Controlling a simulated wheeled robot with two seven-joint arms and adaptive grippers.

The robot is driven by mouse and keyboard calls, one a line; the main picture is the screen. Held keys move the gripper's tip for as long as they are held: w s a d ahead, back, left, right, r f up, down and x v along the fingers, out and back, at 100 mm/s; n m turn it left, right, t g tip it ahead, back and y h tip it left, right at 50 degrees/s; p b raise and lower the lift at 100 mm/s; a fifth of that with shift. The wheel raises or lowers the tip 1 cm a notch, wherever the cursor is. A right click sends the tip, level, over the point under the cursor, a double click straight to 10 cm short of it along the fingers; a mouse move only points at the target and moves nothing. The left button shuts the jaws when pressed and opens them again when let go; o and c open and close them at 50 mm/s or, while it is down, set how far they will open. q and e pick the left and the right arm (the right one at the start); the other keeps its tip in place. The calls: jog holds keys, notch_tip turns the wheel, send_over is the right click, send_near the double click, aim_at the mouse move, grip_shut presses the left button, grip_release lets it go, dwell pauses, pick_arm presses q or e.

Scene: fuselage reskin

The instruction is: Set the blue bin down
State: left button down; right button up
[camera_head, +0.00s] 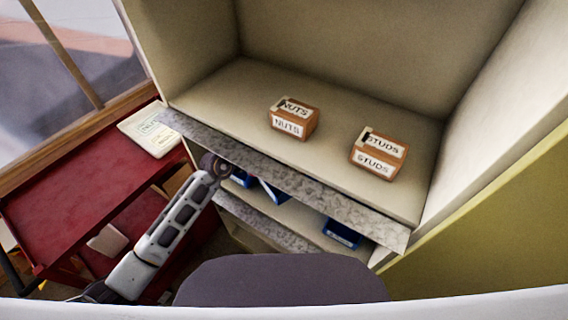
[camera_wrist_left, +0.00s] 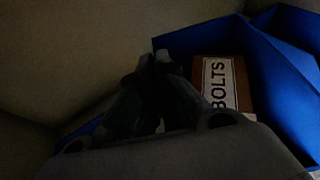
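In the left wrist view a blue bin (camera_wrist_left: 180,38) holds a brown box labelled BOLTS (camera_wrist_left: 232,72). My left gripper (camera_wrist_left: 157,60) is dark there, with its fingertips close together at the bin's near-left side. The fingers look shut on the bin's wall, though shadow hides the contact. In the head view my left arm reaches into the lower shelf opening, and the upper shelf's front edge hides the gripper. Blue parts (camera_head: 272,192) show just right of the wrist. Whether the bin touches the shelf is hidden. My right gripper is not in view.
The upper shelf (camera_head: 215,95) carries a NUTS box (camera_head: 288,127) and a STUDS box (camera_head: 374,164). Another blue bin (camera_head: 342,235) stands at the right of the lower shelf. A red cart (camera_head: 75,185) with papers (camera_head: 150,130) stands left of the cabinet.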

pick_arm(q)
jog(key=shift+w+d+f, duration=0.2)
jog(key=shift+w+f, duration=0.05)
jog(key=shift+f, duration=0.5)
jog(key=shift+w+d+f, duration=0.15)
jog(key=shift+w+f, duration=0.1)
jog(key=shift+f, duration=0.45)
jog(key=shift+f, duration=0.1)
notch_tip(320, 180, down, 3)
jog(key=shift+f, duration=0.1)
jog(key=shift+w+d+f, duration=0.1)
jog(key=shift+w+f, duration=0.05)
jog(key=shift+f, duration=0.1)
jog(key=shift+f, duration=0.1)
